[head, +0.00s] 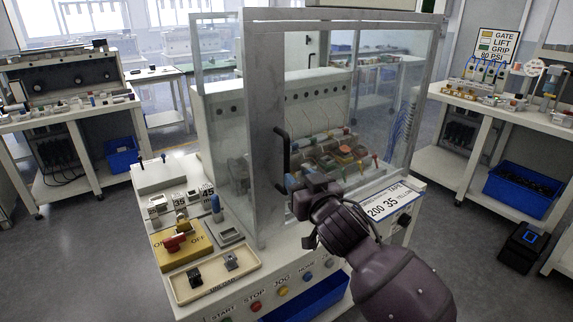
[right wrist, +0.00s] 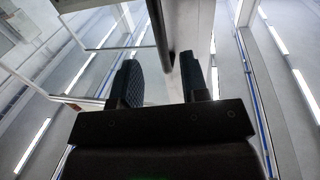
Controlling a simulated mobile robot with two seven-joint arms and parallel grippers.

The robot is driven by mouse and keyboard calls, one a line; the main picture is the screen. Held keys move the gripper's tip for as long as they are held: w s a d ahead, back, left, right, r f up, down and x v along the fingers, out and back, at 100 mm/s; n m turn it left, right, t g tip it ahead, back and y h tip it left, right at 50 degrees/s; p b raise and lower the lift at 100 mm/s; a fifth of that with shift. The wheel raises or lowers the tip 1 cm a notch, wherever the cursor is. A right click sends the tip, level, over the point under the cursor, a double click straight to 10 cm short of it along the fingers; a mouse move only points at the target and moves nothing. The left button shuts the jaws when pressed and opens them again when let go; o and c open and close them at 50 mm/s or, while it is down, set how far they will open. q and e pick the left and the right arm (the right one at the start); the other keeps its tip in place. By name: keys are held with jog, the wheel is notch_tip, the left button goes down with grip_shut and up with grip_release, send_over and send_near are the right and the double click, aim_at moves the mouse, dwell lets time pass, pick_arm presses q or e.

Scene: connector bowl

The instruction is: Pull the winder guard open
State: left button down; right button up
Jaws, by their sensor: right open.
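The winder guard (head: 265,130) is a clear-panelled enclosure with a grey metal frame, standing on the white machine in the middle of the head view. A black upright bar handle (head: 283,155) is on its near post. I cannot tell whether the guard is fully closed. My right gripper (head: 292,184) is open at the lower end of the handle. In the right wrist view the dark handle bar (right wrist: 160,35) runs down between the two spread fingers (right wrist: 160,62), and I see no clear grip on it. My left gripper is not in view.
A yellow switch plate with a red knob (head: 176,243) and a cream tray (head: 214,289) lie on the machine's left ledge. Buttons (head: 283,291) line its front edge. Winding parts (head: 335,155) show behind the panel. Benches stand left and right, with open grey floor (head: 90,260) between.

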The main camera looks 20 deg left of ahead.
aim_at(288, 165)
jog(key=shift+b+x, duration=0.6)
jog(key=shift+x, duration=3.35)
grip_shut()
